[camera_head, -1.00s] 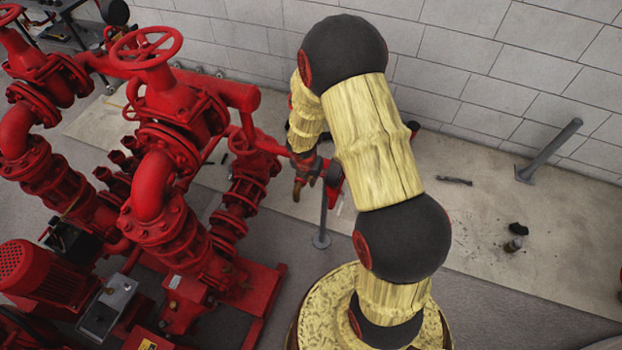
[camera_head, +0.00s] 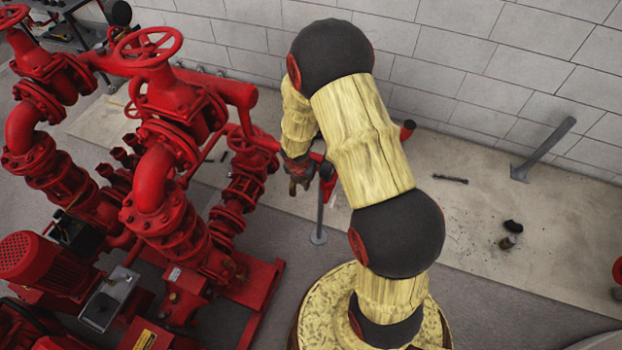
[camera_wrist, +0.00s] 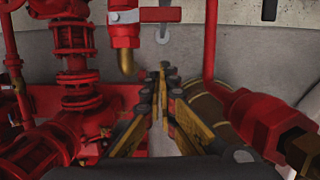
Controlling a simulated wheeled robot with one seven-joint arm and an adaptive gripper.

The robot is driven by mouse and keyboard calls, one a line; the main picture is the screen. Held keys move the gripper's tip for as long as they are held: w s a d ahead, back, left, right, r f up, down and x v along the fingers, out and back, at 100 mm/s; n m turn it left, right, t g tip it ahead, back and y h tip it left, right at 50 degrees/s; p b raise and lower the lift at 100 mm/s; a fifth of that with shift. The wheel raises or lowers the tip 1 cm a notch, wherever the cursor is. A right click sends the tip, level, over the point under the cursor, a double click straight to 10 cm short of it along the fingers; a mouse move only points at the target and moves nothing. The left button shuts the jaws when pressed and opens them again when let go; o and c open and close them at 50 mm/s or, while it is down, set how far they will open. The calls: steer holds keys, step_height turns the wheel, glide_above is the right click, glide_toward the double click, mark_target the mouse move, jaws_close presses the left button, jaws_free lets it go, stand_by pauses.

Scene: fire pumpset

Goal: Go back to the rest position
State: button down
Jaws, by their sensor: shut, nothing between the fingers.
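My gripper (camera_head: 294,187) hangs at the end of my bent arm, just right of the red pump piping in the head view. In the wrist view my gripper (camera_wrist: 164,72) points forward with its yellow and black fingers together and nothing between them. A red pipe fitting with a brass-coloured bent outlet (camera_wrist: 125,60) shows just ahead and left of the fingertips. I cannot tell the gap between them.
Red pumpset pipes with a handwheel valve (camera_head: 147,45) fill the left side. A red motor (camera_head: 35,262) sits at lower left. A grey post (camera_head: 320,215) stands by my gripper. A block wall (camera_head: 470,60) closes the back.

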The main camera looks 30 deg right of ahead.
steer(key=w+p+v, duration=0.1)
steer(key=p+v, duration=0.2)
steer(key=v, duration=0.6)
steer(key=shift+s+r, duration=0.15)
steer(key=shift+r, duration=0.05)
steer(key=shift+d, duration=0.1)
steer(key=s+a+r+m+t+b, duration=0.1)
steer(key=s+r+m+b, duration=0.15)
steer(key=r+m, duration=0.55)
steer(key=s+a+r+m+t+b, duration=0.1)
steer(key=s+r+m+b, duration=0.15)
steer(key=r+m, duration=0.45)
steer(key=s+a+r+m+t+y+b, duration=0.1)
steer(key=s+a+r+m+b, duration=0.1)
steer(key=s+a+r+m, duration=0.2)
steer(key=s+a+r+m+y+b, duration=0.1)
steer(key=s+a+r+m+b, duration=0.2)
steer(key=s+m, duration=0.4)
steer(key=s+a+r, duration=0.1)
steer(key=s+r, duration=0.1)
steer(key=s, duration=0.2)
steer(key=shift+r+t+b, duration=0.35)
steer(key=shift+r+t, duration=0.05)
steer(key=shift+a, duration=0.25)
